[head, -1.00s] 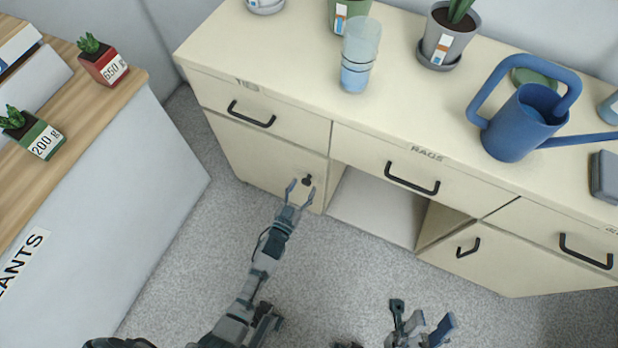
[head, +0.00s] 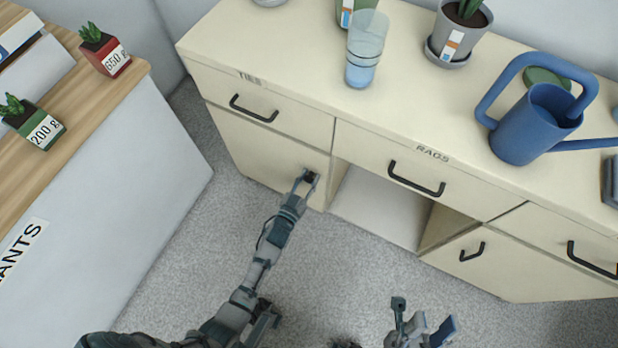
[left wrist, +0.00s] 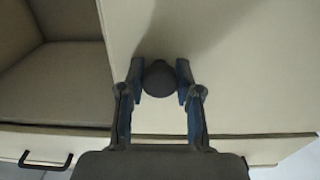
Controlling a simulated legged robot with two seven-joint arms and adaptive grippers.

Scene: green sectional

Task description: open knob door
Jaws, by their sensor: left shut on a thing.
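The knob door (head: 262,155) is the cream panel under the drawer marked TIES, and it looks shut. Its dark round knob (left wrist: 160,78) sits near the door's edge beside the open compartment. My left gripper (head: 309,176) is at the knob; in the left wrist view its fingers (left wrist: 160,82) are on both sides of the knob, shut on it.
An open compartment (head: 380,208) lies right of the door. The RAGS drawer handle (head: 416,178) juts out above it. A blue watering can (head: 535,125), stacked cups (head: 366,48) and a potted plant (head: 458,32) stand on top. A plant counter (head: 100,190) bounds the left; the grey floor is clear.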

